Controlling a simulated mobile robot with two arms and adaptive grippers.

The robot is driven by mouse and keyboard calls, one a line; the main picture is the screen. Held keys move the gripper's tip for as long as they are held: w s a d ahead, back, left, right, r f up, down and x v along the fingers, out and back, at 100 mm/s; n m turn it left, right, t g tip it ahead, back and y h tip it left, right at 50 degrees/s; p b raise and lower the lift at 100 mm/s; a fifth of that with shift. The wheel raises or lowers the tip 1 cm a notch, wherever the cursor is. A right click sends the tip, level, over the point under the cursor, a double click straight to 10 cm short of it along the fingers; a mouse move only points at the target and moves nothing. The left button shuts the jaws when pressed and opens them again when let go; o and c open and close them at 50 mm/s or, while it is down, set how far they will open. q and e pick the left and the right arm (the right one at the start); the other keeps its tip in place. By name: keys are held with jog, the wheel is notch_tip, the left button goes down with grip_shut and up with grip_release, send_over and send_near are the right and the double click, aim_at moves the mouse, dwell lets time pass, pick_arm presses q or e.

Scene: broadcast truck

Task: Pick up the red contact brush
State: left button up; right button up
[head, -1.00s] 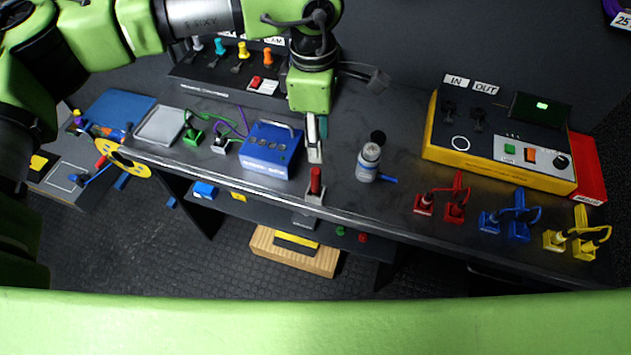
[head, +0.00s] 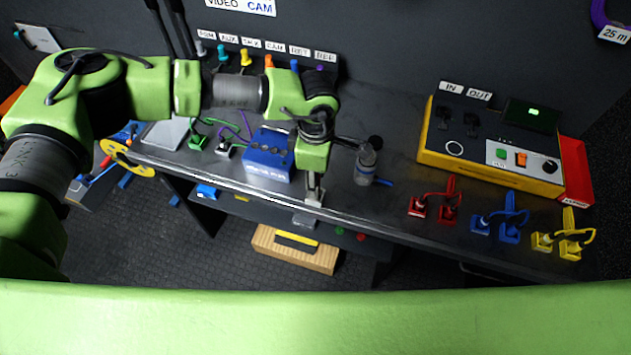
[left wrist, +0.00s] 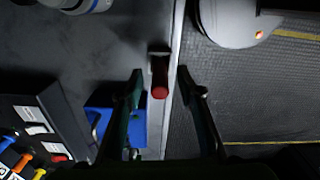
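The red contact brush (left wrist: 159,92) shows in the left wrist view as a short red handle at the bench's front edge, with a grey piece behind it. In the head view my left gripper (head: 314,190) is over that spot and hides the brush. In the left wrist view the fingers of my left gripper (left wrist: 160,82) are apart, one on each side of the red handle, with a visible gap to each. I cannot tell how far the handle is below the fingertips. My right gripper is not in view.
A blue box (head: 267,163) stands close left of my left gripper. A bottle (head: 366,164) stands to its right. Red (head: 434,206), blue (head: 500,224) and yellow (head: 563,241) cabled connectors line the right front edge. A yellow-black console (head: 490,155) is at the back right.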

pick_arm(q)
jog(key=shift+f, duration=0.7)
grip_shut()
jog(key=shift+w+r, duration=0.1)
